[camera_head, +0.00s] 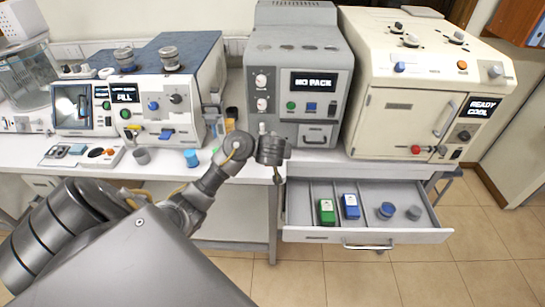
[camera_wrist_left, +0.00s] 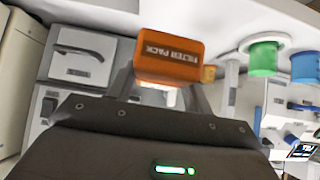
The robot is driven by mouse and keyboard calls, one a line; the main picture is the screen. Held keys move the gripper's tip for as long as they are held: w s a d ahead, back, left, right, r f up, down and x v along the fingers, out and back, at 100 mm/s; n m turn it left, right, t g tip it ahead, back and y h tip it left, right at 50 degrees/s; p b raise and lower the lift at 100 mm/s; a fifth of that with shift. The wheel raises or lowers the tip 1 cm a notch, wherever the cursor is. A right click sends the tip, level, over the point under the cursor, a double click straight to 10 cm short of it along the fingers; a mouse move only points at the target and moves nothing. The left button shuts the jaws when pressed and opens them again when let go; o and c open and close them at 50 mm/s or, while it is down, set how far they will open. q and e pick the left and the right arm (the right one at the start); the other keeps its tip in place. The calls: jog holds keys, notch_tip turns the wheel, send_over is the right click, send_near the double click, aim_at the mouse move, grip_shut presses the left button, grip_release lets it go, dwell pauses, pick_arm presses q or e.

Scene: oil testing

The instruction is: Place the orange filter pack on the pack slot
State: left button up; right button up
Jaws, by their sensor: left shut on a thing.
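The orange filter pack (camera_wrist_left: 168,62) is between the fingers of my left gripper (camera_wrist_left: 165,95) in the left wrist view, its lettered face toward the camera. The left gripper is shut on it. In the head view my left gripper (camera_head: 277,176) hangs over the bench's front edge, in front of the grey machine (camera_head: 300,60) whose display reads NO PACK. I cannot make out the pack in the head view. The pack slot is not clearly visible; my left wrist covers part of that machine's lower front. My right gripper is not in view.
An open drawer (camera_head: 364,236) below the bench holds a green pack (camera_head: 326,211), a blue pack (camera_head: 351,207) and two round pieces. The cream machine (camera_head: 430,80) stands at right, the blue-topped one (camera_head: 165,95) at left. A blue cup (camera_head: 191,158) stands on the bench.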

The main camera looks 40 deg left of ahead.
pick_arm(q)
jog(key=b+x, duration=0.1)
jog(key=x, duration=0.1)
jog(key=b+x, duration=0.1)
jog(key=x, duration=0.1)
jog(key=s+b+x, duration=0.1)
jog(key=b+x, duration=0.1)
jog(key=shift+w+a+f, duration=0.15)
jog(key=shift+w+f, duration=0.05)
jog(key=shift+f, duration=0.3)
jog(key=shift+w+a+f, duration=0.1)
jog(key=shift+w+f, duration=0.1)
jog(key=shift+w+a, duration=0.1)
notch_tip(320, 180, down, 3)
jog(key=b, duration=0.2)
jog(key=shift+w+a+r+b, duration=0.1)
jog(key=shift+a+b, duration=0.1)
jog(key=shift+b, duration=0.15)
jog(key=shift+w+f, duration=0.1)
jog(key=shift+f, duration=0.35)
